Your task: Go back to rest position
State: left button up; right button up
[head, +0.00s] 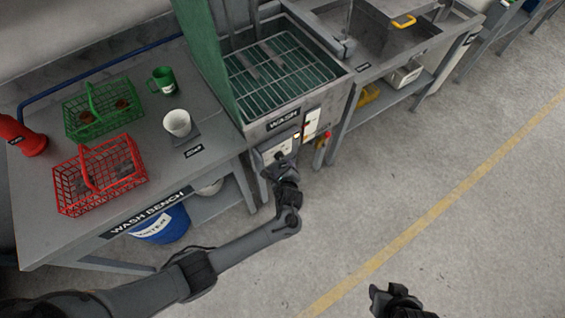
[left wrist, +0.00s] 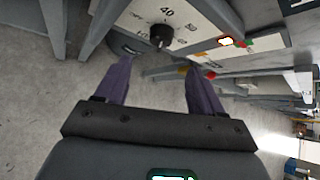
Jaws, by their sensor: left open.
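My left gripper (head: 281,160) is at the front panel of the wash station, close to its dial. In the left wrist view the gripper (left wrist: 158,85) is open, with its two purple fingers apart and nothing between them. The black dial (left wrist: 159,35) on the white panel, with a "40" mark above it, is just beyond the fingers and apart from them. My right gripper (head: 392,296) shows only in part at the bottom edge of the head view, over bare floor; its fingers are too unclear to read.
Floor at right is clear.

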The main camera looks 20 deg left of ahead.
pick_arm(q)
jog(key=shift+s+d+r, duration=0.3)
jog(key=shift+s+r, duration=0.15)
jog(key=shift+s, duration=0.05)
jog(key=shift+f, duration=0.1)
